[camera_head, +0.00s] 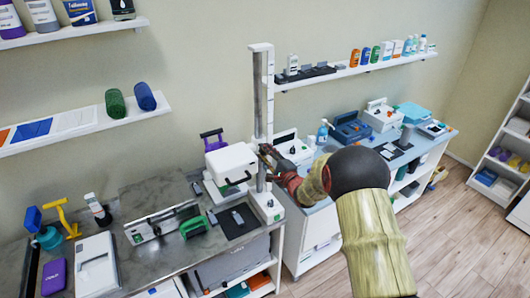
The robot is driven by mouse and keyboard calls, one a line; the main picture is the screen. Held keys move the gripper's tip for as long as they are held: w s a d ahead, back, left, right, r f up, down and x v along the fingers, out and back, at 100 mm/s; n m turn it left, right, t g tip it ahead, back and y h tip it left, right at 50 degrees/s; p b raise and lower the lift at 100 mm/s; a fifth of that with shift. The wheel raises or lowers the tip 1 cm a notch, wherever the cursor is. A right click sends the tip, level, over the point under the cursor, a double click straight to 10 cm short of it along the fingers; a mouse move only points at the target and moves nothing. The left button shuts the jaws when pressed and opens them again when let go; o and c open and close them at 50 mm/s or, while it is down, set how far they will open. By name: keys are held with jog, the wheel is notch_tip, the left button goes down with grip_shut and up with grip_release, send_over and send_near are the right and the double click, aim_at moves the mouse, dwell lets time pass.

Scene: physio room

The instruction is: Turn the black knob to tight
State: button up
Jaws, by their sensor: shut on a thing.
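A tall white and grey column (268,90) stands upright on the grey counter, on a white base (268,208). A white box (232,163) with a black handle is beside the column on its left. My gripper (264,156) reaches in from the right and is at the column, level with the white box. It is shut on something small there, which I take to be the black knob. The knob is too small and too covered by my gripper to make out, and its turn position cannot be read. My arm hides part of the counter behind it.
A blue counter (432,140) with several devices stands on the right. Wall shelves (85,127) are at left and back. Wood floor (450,225) is open at right.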

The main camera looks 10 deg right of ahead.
jog(key=shift+f+m, duration=0.1)
jog(key=shift+m, duration=0.7)
jog(key=o, duration=1.1)
jog(key=shift+c, duration=0.2)
jog(key=shift+o, duration=0.5)
jog(key=v, duration=1.2)
